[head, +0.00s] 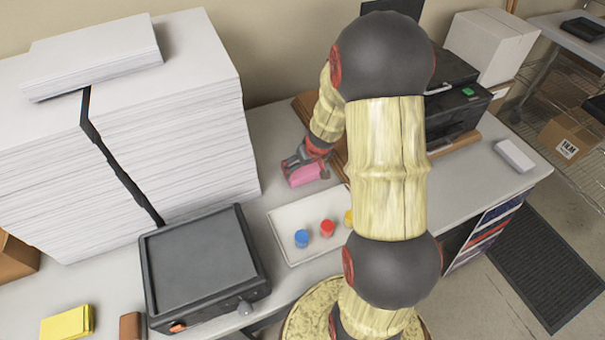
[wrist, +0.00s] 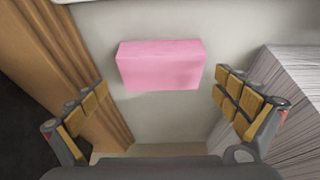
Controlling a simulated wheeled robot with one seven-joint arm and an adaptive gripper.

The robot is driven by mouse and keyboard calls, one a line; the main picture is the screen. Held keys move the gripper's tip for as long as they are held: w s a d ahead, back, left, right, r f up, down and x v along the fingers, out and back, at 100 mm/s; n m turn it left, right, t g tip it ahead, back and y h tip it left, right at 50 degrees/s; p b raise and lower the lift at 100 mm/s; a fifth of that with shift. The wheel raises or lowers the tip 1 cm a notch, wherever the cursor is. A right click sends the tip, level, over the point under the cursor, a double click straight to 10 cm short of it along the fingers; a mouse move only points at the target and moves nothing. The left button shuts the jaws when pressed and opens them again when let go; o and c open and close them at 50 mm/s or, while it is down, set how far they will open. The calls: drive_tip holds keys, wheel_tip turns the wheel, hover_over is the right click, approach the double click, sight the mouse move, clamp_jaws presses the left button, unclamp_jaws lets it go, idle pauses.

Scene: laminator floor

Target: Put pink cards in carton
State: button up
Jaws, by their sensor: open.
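The pink cards (head: 305,175) form a small block on the table behind the white tray. In the wrist view the pink cards (wrist: 160,65) lie ahead of the fingertips, centred between them. My gripper (head: 303,163) is right over the cards in the head view, and its two padded fingers (wrist: 165,103) are spread wide with nothing between the pads. A brown cardboard carton (head: 570,138) with a printed label sits on the wire shelf at the far right. Whether that is the task's carton I cannot tell.
A tall paper stack (head: 200,120) stands left of my gripper. A brown wooden or cardboard piece (wrist: 85,80) is close beside the left finger. A white tray (head: 285,222) holds blue, red and yellow pots. A black printer (head: 455,110) stands right; yellow cards (head: 67,323) lie front left.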

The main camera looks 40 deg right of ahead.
sight(303, 170)
drive_tip(key=b+x, duration=0.1)
drive_tip(key=x, duration=0.4)
drive_tip(key=shift+w+a, duration=0.1)
drive_tip(key=shift+w, duration=0.05)
drive_tip(key=shift+r, duration=0.1)
drive_tip(key=c, duration=1.3)
